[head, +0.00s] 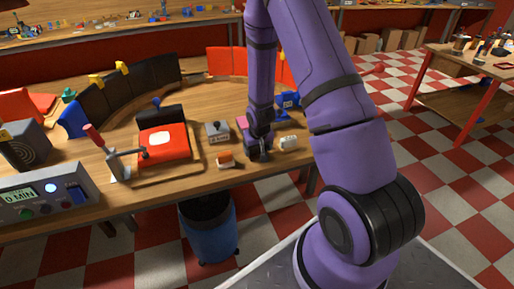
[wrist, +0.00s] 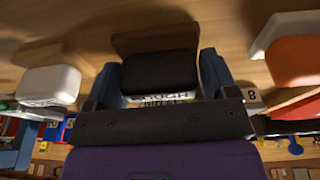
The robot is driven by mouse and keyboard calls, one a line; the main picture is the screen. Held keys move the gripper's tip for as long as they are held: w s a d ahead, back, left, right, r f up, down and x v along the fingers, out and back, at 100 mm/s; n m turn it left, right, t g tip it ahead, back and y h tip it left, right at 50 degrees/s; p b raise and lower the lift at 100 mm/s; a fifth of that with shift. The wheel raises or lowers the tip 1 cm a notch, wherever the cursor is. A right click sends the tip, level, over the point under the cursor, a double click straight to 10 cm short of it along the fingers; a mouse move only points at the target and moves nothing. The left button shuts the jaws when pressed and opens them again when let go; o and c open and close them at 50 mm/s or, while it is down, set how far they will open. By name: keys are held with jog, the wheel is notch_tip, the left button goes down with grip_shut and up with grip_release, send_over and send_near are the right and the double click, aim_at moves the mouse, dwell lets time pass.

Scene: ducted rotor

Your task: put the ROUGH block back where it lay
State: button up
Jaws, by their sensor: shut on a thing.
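My gripper (wrist: 160,82) is shut on the ROUGH block (wrist: 160,70), with one blue-grey finger on each side of it. The block has a black pad, a wooden part behind it and a white label, partly covered by my gripper, on which ROUGH can be made out. In the head view my gripper (head: 259,148) points down at the front of the workbench, and the dark block is mostly hidden there. I cannot tell whether the block touches the bench top. A white-topped block (wrist: 48,84) is to the left in the wrist view, and an orange-topped block (wrist: 297,60) to the right.
In the head view the orange-topped block (head: 225,161) is left of my gripper and the white-topped block (head: 288,143) right of it. A small grey box (head: 217,132) stands behind. A wooden board with a red pad (head: 163,143) lies further left. A blue bin (head: 209,230) stands below the bench edge.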

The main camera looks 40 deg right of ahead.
jog(key=o, duration=0.9)
jog(key=shift+f, duration=0.1)
jog(key=s+a+r, duration=0.2)
jog(key=s+r, duration=0.1)
jog(key=r, duration=0.7)
jog(key=s+a+r+n+t, duration=0.1)
jog(key=s+a+r, duration=0.2)
jog(key=r, duration=0.8)
jog(key=s+a+r, duration=0.2)
jog(key=s+r, duration=0.1)
jog(key=r, duration=0.7)
jog(key=s+a+r, duration=0.2)
jog(key=s+r, duration=0.2)
jog(key=s, duration=0.2)
jog(key=s+a+r+n+t, duration=0.1)
jog(key=s+a+r, duration=0.1)
jog(key=s+r, duration=0.2)
jog(key=s+a+r+n+y, duration=0.1)
jog(key=s+a+r, duration=0.1)
jog(key=s+r, duration=0.2)
jog(key=shift+s+t, duration=0.3)
jog(key=shift+s, duration=1.5)
